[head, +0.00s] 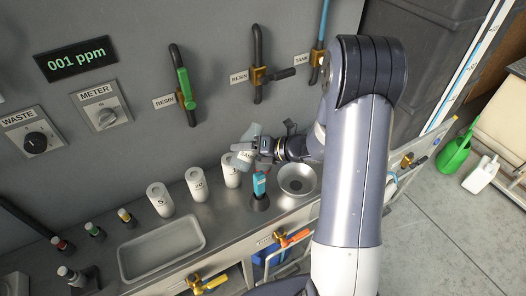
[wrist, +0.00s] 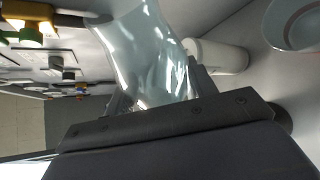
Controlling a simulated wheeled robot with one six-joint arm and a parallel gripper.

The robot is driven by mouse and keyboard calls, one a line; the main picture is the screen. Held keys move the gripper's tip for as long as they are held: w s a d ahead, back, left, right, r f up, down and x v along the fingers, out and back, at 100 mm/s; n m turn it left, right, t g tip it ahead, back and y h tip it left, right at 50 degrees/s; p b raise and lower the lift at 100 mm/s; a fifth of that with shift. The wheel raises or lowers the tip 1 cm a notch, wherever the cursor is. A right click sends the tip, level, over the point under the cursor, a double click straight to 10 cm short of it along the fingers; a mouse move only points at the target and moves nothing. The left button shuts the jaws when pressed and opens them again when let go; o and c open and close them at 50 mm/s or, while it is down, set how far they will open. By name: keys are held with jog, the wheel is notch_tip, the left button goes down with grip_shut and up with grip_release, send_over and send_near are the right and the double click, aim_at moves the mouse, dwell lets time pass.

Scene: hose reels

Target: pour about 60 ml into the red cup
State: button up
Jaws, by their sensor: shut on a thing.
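My gripper (head: 262,147) is shut on a clear, see-through vessel (head: 246,146) above the back of the steel counter. The vessel looks tilted in the head view. In the wrist view the vessel (wrist: 150,50) fills the space between the jaws, and I cannot tell whether liquid is in it. A small reddish patch (head: 263,162) shows just below my gripper, partly hidden; I cannot tell whether it is the red cup. No other red cup is clear in either view.
White cylinders marked with numbers (head: 160,199) stand in a row left of my gripper. A blue device (head: 259,185) in a dark stand and a round steel basin (head: 297,179) are close by. A shallow tray (head: 160,248) lies at front left. Valve handles (head: 184,82) stick out from the wall.

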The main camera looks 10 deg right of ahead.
jog(key=shift+s+a+f+m+g+y+p, duration=0.1)
jog(key=shift+m+g+y+p, duration=0.2)
jog(key=shift+m, duration=0.25)
jog(key=shift+s+a+f+m+g+y+p, duration=0.1)
jog(key=shift+m+g+y+p, duration=0.1)
jog(key=shift+m+y+p, duration=0.3)
jog(key=shift+w+d+f+m+y+p, duration=0.1)
jog(key=shift+w+d+m+y+p, duration=0.25)
jog(key=shift+m+p, duration=0.55)
jog(key=shift+s+a, duration=0.2)
jog(key=shift+s, duration=0.1)
jog(key=shift+s+a, duration=0.25)
jog(key=shift+s, duration=0.15)
jog(key=shift+f+m+g+y+p, duration=0.1)
jog(key=shift+m+g+y+p, duration=0.25)
jog(key=shift+p, duration=0.1)
dwell(1.5)
jog(key=shift+s+a+f+n+h+b, duration=0.15)
jog(key=shift+n+h+b, duration=0.25)
jog(key=shift+n+b, duration=0.55)
jog(key=shift+s+a+r+t+h+b, duration=0.2)
jog(key=shift+s+t+h+b, duration=0.15)
jog(key=shift+t+b, duration=0.1)
jog(key=shift+w+d+r+n+h+b, duration=0.15)
jog(key=shift+n+h+b, duration=0.25)
jog(key=shift+n, duration=0.45)
